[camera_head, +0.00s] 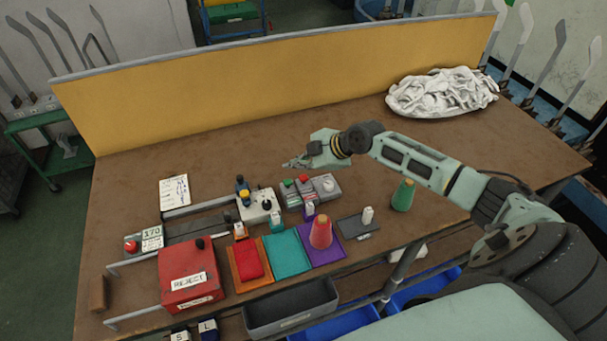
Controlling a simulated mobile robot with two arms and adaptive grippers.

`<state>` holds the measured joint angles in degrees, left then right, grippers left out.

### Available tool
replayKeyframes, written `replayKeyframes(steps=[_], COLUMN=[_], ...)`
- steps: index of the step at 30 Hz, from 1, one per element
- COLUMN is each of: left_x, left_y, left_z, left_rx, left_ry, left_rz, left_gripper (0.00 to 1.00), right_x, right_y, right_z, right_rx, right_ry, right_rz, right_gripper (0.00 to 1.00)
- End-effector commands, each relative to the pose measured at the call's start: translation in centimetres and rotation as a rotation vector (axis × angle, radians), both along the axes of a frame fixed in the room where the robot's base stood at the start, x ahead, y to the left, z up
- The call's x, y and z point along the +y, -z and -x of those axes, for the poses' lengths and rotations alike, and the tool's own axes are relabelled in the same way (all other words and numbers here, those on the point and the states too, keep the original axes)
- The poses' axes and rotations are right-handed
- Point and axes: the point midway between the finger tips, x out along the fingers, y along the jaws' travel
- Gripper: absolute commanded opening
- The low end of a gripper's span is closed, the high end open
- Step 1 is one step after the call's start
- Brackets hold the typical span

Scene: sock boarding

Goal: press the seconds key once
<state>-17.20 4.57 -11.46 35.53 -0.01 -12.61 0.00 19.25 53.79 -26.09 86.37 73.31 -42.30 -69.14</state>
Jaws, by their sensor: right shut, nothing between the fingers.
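My right gripper (287,164) reaches in from the right, its fingers shut and empty. It hangs above the table, just behind and slightly left of a small grey key box (317,197). The box carries a green key (288,182), a red key (304,179) and a pale round part (328,184). Its labels are too small to read, so I cannot tell which key is the seconds key. The fingertips appear apart from the keys. My left gripper is not in view.
Left of the key box stand a white box with a dark knob (259,207) and a red REJECT box (187,273). Orange, teal (287,253) and purple mats lie in front, with a red cone (321,232). A green cone (403,195) stands right. The back table is clear up to the white heap (441,93).

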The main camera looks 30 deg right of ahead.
Motion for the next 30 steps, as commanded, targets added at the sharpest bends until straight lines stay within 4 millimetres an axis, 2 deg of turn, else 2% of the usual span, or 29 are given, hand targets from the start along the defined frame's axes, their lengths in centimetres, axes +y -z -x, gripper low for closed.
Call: replayKeyframes(steps=[1,8,30], left_x=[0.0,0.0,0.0], left_y=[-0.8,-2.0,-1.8], left_z=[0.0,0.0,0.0], left_rx=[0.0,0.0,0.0], left_ry=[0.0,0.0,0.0], left_rz=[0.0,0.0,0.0], left_gripper=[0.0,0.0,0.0], right_x=[0.0,0.0,0.0], right_y=[-1.0,-2.8,-2.7], right_z=[0.0,0.0,0.0], right_rx=[-0.001,0.0,0.001], right_ry=[0.0,0.0,0.0], right_rz=[0.001,0.0,-0.001], right_gripper=[0.0,0.0,0.0])
